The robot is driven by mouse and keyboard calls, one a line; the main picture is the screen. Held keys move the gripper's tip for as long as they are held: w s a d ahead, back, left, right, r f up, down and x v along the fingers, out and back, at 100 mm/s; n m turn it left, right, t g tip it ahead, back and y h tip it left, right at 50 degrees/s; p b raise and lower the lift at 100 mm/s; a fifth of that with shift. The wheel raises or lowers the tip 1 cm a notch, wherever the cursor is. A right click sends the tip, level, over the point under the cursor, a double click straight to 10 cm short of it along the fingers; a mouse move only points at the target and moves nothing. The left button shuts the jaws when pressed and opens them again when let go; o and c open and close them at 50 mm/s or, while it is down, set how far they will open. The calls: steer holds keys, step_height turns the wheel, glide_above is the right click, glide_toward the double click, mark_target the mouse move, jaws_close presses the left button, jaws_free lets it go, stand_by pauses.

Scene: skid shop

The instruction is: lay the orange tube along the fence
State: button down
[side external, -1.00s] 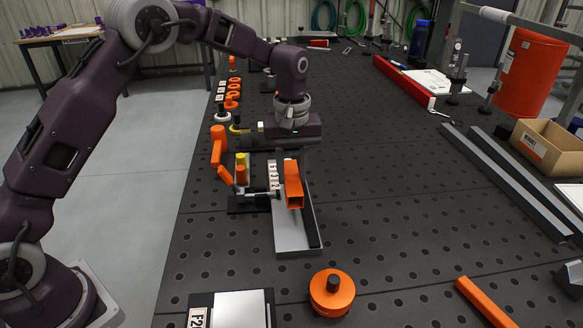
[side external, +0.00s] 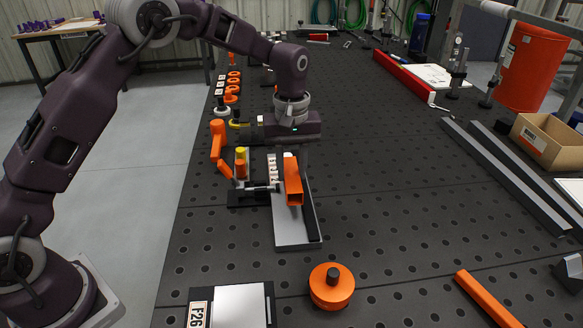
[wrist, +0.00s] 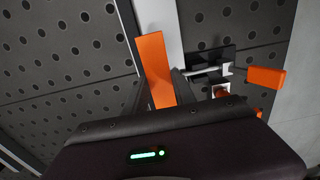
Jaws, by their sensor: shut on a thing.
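The orange tube (side external: 293,184) is a square hollow length, held over the grey fixture plate (side external: 296,233) with its open end toward the side camera. My gripper (side external: 291,163) is shut on it from above; in the wrist view, my gripper (wrist: 160,92) has a dark finger on each side of the tube (wrist: 156,62). A raised strip (side external: 312,208) runs along the plate's right side and may be the fence; the tube is left of it. I cannot tell whether the tube touches the plate or strip.
A clamp with an orange handle (side external: 217,142) stands left of the plate. An orange round knob (side external: 331,287) and a labelled plate (side external: 240,306) are in front. Another orange bar (side external: 487,299) lies at lower right. The table between plate and grey rails (side external: 510,180) is clear.

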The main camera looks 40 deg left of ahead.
steer(key=shift+f, duration=1.35)
steer(key=c, duration=0.7)
jaws_free()
steer(key=shift+r, duration=0.15)
steer(key=shift+r, duration=3.4)
steer(key=shift+r, duration=0.1)
